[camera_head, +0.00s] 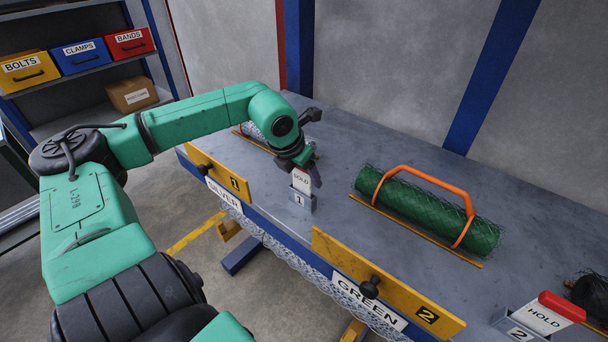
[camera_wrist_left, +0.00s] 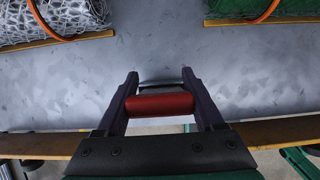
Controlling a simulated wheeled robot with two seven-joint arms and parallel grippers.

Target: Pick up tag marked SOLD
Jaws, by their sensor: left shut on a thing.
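The white tag marked SOLD (camera_head: 301,181) stands upright at the grey holder numbered 1 (camera_head: 301,201), near the front edge of the workbench. My left gripper (camera_head: 308,170) is over the tag from above, shut on its red top grip. In the left wrist view the red grip (camera_wrist_left: 160,104) lies across between the two dark fingers of my left gripper (camera_wrist_left: 161,100). The gripper hides the tag's top in the head view. I cannot tell whether the tag's lower end is still inside the holder. My right gripper is not in view.
A green mesh roll (camera_head: 425,211) with an orange handle lies on the workbench (camera_head: 345,140). A silver mesh roll (camera_wrist_left: 50,20) lies behind my left gripper. Yellow boards 1 (camera_head: 215,174) and 2 (camera_head: 385,283) line the front edge. A HOLD tag (camera_head: 545,319) stands at the right.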

